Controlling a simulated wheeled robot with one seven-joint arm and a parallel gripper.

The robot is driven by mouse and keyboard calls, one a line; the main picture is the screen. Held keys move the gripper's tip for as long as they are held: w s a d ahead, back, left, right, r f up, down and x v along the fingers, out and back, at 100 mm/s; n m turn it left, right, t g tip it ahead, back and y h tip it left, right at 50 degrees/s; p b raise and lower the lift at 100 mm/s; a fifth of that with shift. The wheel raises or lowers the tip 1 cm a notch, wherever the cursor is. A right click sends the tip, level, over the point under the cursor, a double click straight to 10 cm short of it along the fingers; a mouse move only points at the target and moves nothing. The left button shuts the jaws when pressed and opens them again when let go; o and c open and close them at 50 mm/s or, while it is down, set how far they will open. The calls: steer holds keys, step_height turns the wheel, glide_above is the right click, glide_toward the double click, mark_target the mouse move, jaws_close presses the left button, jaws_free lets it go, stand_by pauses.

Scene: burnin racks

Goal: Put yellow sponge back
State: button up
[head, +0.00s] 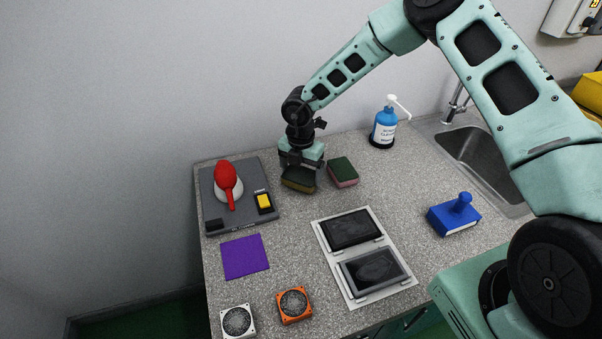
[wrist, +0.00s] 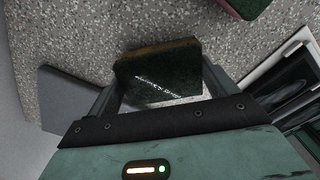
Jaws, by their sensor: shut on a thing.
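The yellow sponge (head: 298,181) has a dark green top and a yellowish side. It is in my gripper (head: 300,170) at the back of the counter, left of a pink sponge with a green top (head: 343,172). In the wrist view the yellow sponge (wrist: 158,72) sits between the two fingers of my gripper (wrist: 160,88). I cannot tell whether the sponge touches the counter.
A grey board (head: 213,214) with a red-handled item (head: 228,183) stands left. A purple cloth (head: 245,257), two fans (head: 294,304), two dark panels in a frame (head: 320,238), a blue brush (head: 454,214), a blue bottle (head: 384,129) and a sink (head: 475,155) surround clear counter.

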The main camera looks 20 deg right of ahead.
steer(key=shift+f, duration=0.75)
steer(key=shift+f, duration=0.1)
steer(key=o, duration=0.8)
steer(key=shift+r, duration=0.2)
